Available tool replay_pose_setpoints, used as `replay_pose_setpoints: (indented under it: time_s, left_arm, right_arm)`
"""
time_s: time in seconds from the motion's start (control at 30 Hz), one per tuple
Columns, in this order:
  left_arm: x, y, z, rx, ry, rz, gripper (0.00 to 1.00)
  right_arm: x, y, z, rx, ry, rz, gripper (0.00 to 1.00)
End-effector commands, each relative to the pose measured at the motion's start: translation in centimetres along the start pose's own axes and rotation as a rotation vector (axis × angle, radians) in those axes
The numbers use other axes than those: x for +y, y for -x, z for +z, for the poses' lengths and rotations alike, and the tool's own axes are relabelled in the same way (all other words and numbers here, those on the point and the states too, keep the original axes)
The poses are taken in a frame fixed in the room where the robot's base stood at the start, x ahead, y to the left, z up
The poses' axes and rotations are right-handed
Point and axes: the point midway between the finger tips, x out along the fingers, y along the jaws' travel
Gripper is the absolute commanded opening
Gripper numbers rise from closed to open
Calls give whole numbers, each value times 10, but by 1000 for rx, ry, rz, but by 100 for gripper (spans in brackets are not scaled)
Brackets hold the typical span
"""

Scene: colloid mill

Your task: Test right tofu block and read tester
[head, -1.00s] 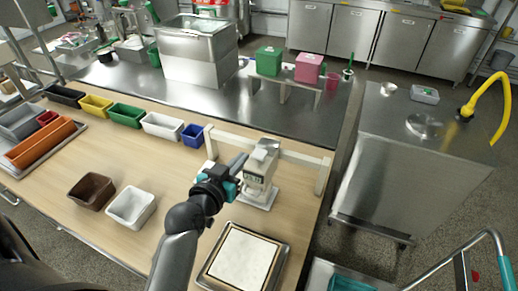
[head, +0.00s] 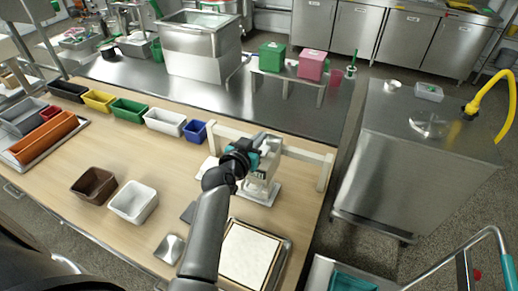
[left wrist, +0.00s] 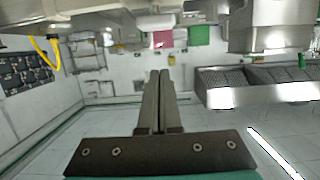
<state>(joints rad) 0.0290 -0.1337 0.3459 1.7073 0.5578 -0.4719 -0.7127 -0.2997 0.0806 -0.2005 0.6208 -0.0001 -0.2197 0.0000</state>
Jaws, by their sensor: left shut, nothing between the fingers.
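The tester (head: 262,178), a pale upright device on a flat base, stands near the table's right edge. My left gripper (head: 262,148) is at its upper part, fingers shut and empty. The gripper and wrist hide some of the tester, and I cannot tell whether they touch it. In the left wrist view, the closed fingers (left wrist: 158,100) lie side by side with nothing between them. A white slab (head: 248,254), perhaps tofu, lies in a framed tray in front of the tester. I cannot make out separate tofu blocks or a reading. My right gripper is not in view.
A pale rail (head: 270,146) stands behind the tester. White (head: 133,203) and brown (head: 93,185) bins sit to the left. A small metal piece (head: 169,249) lies left of my arm. Several coloured bins line the table's back. Bare wood lies between.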

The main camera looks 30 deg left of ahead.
Motion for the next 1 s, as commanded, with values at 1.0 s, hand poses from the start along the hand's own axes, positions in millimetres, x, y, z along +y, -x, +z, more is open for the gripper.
replay_pose_setpoints:
  time_s: [1.0]
  left_arm:
    - [-1, -14, 61, -1, -5, 0, 0]
  right_arm:
    - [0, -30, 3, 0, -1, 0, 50]
